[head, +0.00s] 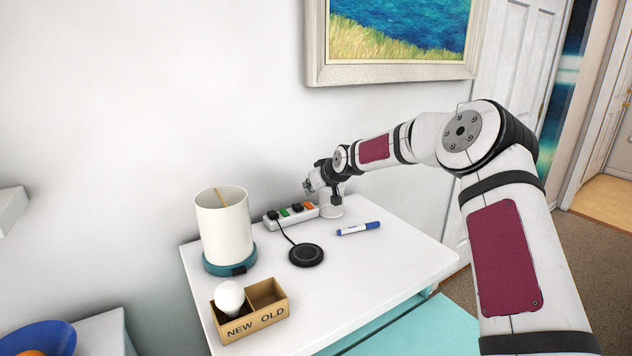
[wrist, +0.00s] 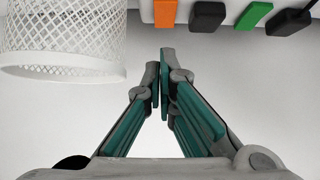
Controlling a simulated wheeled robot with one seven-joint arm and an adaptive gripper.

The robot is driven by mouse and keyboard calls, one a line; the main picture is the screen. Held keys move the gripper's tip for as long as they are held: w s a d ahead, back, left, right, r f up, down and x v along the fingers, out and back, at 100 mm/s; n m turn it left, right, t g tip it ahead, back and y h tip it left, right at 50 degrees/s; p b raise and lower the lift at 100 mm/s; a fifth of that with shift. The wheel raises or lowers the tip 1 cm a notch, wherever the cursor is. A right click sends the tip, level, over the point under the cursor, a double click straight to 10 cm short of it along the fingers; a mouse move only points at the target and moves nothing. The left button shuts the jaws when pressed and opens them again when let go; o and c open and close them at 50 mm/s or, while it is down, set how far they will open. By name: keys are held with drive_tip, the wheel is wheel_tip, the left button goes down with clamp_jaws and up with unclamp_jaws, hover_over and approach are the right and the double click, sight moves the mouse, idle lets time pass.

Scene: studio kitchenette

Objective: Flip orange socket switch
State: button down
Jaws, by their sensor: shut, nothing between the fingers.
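A white power strip (head: 271,224) lies along the wall on the white table. Its orange switch (head: 308,205) is at the right end and its green switch (head: 285,213) is further left. In the wrist view the orange switch (wrist: 165,12) shows at the top edge, partly cut off, with the green switch (wrist: 253,14) to its right. My gripper (wrist: 160,67) is shut and empty; its tips are apart from the orange switch, just below it in the picture. In the head view my gripper (head: 308,186) is above the strip's right end. The switch's tilt cannot be told.
A white mesh cup (wrist: 62,35) stands close beside the strip, left of my fingers. Black plugs (wrist: 207,15) sit between and beside the switches. A blue marker (head: 358,228), a black charging pad (head: 306,255), a lamp (head: 224,230) and a divided box (head: 252,322) are on the table.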

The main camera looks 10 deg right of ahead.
sight(310, 204)
drive_tip(key=shift+w+f, duration=0.1)
drive_tip(key=shift+f, duration=1.15)
drive_tip(key=shift+f, duration=0.1)
drive_tip(key=shift+w+a+f+b, duration=0.1)
drive_tip(key=shift+w+f+b, duration=0.2)
drive_tip(key=shift+b, duration=0.45)
drive_tip(key=shift+s+r, duration=0.1)
drive_tip(key=shift+s, duration=0.05)
drive_tip(key=shift+s+p, duration=0.1)
drive_tip(key=shift+p, duration=0.2)
drive_tip(key=shift+s+d+f+p, duration=0.1)
drive_tip(key=shift+s+d+p, duration=0.05)
drive_tip(key=shift+s+p, duration=0.15)
drive_tip(key=shift+s+d+f+p, duration=0.1)
drive_tip(key=shift+s+d+p, duration=0.05)
drive_tip(key=shift+s, duration=0.25)
